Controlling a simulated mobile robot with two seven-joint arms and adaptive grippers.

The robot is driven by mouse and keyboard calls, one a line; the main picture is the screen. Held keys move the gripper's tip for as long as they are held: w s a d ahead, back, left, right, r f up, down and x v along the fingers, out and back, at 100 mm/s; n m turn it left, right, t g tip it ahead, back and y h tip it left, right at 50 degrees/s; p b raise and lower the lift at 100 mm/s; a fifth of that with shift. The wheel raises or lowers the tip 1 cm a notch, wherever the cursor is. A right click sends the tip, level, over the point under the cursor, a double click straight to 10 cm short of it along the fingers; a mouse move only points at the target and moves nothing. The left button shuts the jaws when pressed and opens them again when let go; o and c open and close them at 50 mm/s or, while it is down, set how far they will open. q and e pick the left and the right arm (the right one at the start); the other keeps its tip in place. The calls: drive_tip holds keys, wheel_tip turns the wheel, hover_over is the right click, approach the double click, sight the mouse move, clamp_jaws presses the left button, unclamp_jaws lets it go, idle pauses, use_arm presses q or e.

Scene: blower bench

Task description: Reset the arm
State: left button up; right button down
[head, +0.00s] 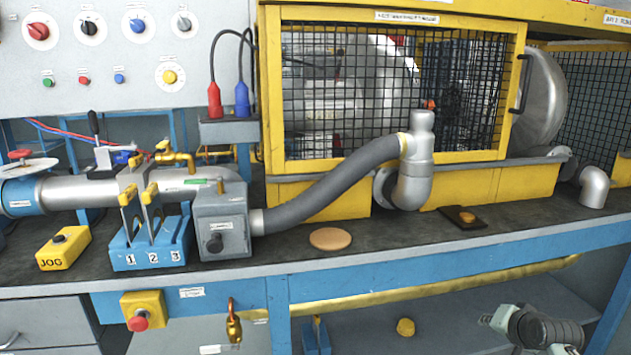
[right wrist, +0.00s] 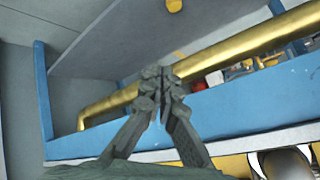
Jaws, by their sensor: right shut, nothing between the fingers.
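My right gripper (head: 490,320) shows at the lower right of the head view, with part of my right arm behind it. It is in front of the bench, lower than the bench top. In the right wrist view my right gripper (right wrist: 160,85) has its fingertips together with nothing between them. The gold rail (right wrist: 230,60) and blue bench frame (right wrist: 225,115) lie behind the fingers there; I cannot tell the exact gap. My left gripper is in neither view.
The bench top (head: 370,236) carries a yellow JOG box (head: 63,248), a blue numbered block (head: 150,245), a grey hose (head: 330,185) and a round tan disc (head: 330,239). A yellow mesh cage (head: 395,155) stands behind. A lower shelf (head: 450,310) holds a yellow knob (head: 405,327).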

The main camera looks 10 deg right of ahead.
drive_tip(key=s+a+f+n+g, duration=0.2)
drive_tip(key=s+a+f+n, duration=0.1)
drive_tip(key=s+a+f, duration=0.3)
drive_tip(key=s+a+f+n+g, duration=0.2)
drive_tip(key=s+a+f+n, duration=0.2)
drive_tip(key=s+f, duration=0.6)
drive_tip(key=s+a+f+n+g, duration=0.2)
drive_tip(key=s+a+f+n, duration=0.1)
drive_tip(key=s+a+f, duration=0.6)
drive_tip(key=s, duration=0.4)
drive_tip(key=shift+s+n+g+y, duration=0.2)
drive_tip(key=shift+n+g+y, duration=0.1)
drive_tip(key=shift+n+y, duration=0.1)
